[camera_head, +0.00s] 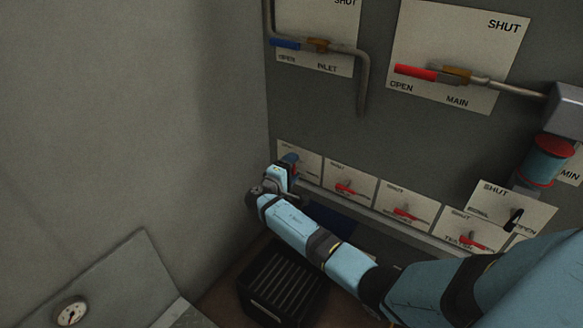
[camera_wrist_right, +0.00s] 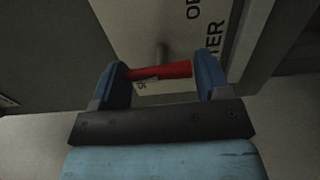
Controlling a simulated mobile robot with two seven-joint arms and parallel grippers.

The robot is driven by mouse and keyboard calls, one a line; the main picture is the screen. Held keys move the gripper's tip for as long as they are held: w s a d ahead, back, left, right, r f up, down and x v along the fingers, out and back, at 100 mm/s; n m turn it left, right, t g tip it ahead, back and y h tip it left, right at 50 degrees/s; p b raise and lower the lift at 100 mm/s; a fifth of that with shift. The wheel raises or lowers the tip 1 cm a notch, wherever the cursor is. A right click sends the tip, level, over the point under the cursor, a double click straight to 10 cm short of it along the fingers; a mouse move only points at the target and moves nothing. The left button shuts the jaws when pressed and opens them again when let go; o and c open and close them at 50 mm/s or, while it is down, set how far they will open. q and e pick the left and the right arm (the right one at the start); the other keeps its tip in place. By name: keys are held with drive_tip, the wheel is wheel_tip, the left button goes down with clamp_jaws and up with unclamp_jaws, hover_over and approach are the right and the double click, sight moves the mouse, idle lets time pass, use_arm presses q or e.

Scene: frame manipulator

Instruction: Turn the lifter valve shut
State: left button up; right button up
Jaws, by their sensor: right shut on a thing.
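The lifter valve's red handle (camera_wrist_right: 165,71) shows in the right wrist view, lying crosswise between the two blue fingers of my right gripper (camera_wrist_right: 163,80). The gripper is shut on it. Behind it is a white label plate (camera_wrist_right: 205,32) with lettering ending in "ER", partly cut off. In the head view my right gripper (camera_head: 288,162) is at the leftmost plate (camera_head: 311,166) of the lower row, near the left wall. It hides that valve's handle there, so I cannot tell the handle's exact angle. My left gripper is not in view.
More small valves with red handles (camera_head: 346,188) line the lower row to the right. Above are the inlet valve with a blue handle (camera_head: 288,44) and the main valve with a red handle (camera_head: 416,73). A black ribbed box (camera_head: 280,283) stands below my right arm.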

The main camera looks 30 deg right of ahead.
drive_tip(key=shift+f, duration=0.1)
drive_tip(key=o, duration=0.9)
drive_tip(key=shift+a, duration=0.1)
drive_tip(key=p+v, duration=0.1)
drive_tip(key=v, duration=1.2)
drive_tip(key=shift+s+a, duration=0.25)
drive_tip(key=shift+a, duration=0.1)
